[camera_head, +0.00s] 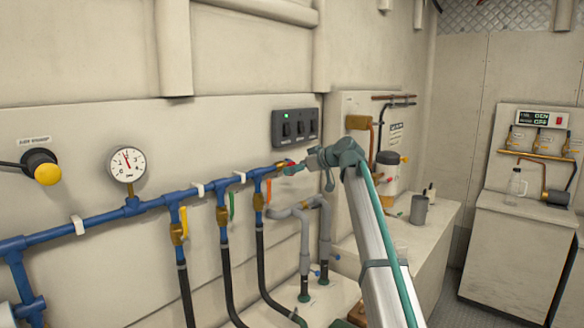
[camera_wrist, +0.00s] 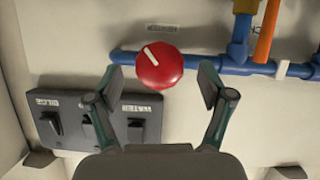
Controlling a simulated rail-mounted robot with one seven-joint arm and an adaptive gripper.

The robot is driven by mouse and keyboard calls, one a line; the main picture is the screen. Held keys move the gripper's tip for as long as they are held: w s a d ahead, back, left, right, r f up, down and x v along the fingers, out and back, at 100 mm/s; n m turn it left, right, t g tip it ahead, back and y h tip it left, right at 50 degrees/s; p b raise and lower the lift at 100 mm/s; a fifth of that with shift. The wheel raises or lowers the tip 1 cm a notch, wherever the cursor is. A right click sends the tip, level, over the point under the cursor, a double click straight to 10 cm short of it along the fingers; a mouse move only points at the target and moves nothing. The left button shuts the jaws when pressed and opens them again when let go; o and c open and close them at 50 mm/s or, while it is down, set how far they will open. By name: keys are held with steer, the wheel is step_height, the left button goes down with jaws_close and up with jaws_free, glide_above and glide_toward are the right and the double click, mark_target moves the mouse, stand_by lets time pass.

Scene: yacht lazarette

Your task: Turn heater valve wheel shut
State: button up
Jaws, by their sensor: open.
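The heater valve wheel is a round red knob with a white bar mark (camera_wrist: 160,66), at the end of the blue pipe (camera_wrist: 200,62). In the wrist view the white bar points to the upper left. My gripper (camera_wrist: 158,84) is open, with one finger to each side of the wheel and visible gaps between. I cannot tell how far the fingertips are from the wheel in depth. In the head view my gripper (camera_head: 290,169) is at the pipe's right end, and only a bit of the red wheel (camera_head: 289,163) shows past it.
A dark switch panel (camera_head: 296,126) is on the wall just above the wheel; it shows at lower left in the wrist view (camera_wrist: 92,118). An orange lever (camera_wrist: 267,30) and grey pipes (camera_head: 303,232) are nearby. A gauge (camera_head: 127,164) stands farther left. A counter with a grey cup (camera_head: 418,209) is right.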

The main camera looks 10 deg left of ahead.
steer(key=shift+x, duration=1.15)
steer(key=c, duration=1.2)
